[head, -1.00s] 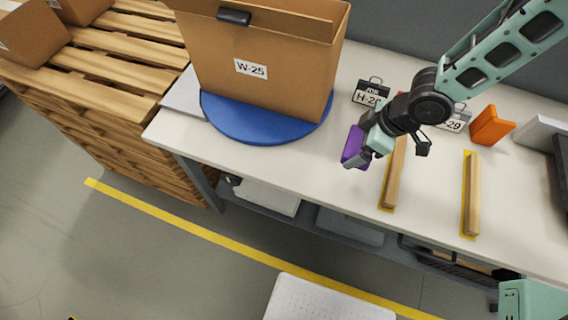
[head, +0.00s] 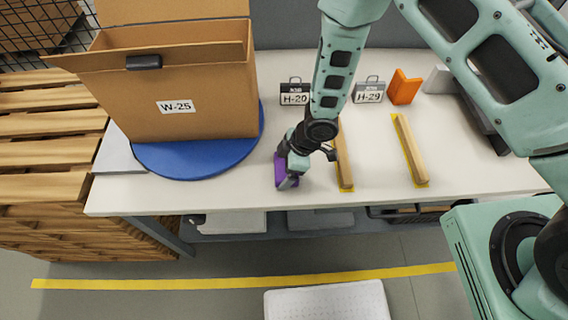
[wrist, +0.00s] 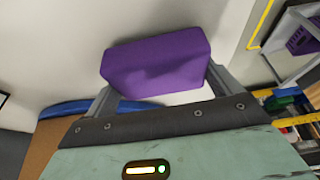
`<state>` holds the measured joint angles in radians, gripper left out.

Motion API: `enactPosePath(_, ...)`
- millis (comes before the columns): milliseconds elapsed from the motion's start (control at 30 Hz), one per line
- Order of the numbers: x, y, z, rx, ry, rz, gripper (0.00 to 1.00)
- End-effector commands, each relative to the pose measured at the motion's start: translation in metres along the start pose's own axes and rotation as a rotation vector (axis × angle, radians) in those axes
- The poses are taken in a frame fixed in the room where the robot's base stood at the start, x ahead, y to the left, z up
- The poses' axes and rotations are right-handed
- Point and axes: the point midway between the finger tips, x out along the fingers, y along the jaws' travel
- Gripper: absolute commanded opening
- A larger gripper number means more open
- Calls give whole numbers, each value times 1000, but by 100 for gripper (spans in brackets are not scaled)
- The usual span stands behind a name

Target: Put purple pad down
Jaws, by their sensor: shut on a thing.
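The purple pad (head: 281,170) is at my gripper (head: 287,180), over the front part of the white table (head: 230,197), left of the wooden strips. The wrist view shows the purple pad (wrist: 157,62) between the two fingers of my gripper (wrist: 160,85), which is shut on it. The pale table surface lies behind the pad in that view. I cannot tell whether the pad touches the table.
A cardboard box marked W-25 (head: 205,85) stands on a blue turntable (head: 190,163) to the left. Two wooden strips (head: 343,155) (head: 410,150) lie to the right. Labelled H-20 (head: 294,93) and H-29 (head: 369,91) holders and an orange block (head: 404,88) stand behind.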

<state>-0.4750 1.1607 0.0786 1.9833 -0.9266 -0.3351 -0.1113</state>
Motion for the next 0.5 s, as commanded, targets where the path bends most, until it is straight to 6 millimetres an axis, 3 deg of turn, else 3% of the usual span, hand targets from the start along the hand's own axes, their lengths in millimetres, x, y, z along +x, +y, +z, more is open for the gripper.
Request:
enactPosePath(433, 8, 0, 3, 0, 1, 0, 65)
enactPosePath(467, 6, 0, 2, -1, 1, 0, 98)
enactPosePath(500, 6, 0, 2, -1, 0, 0, 100)
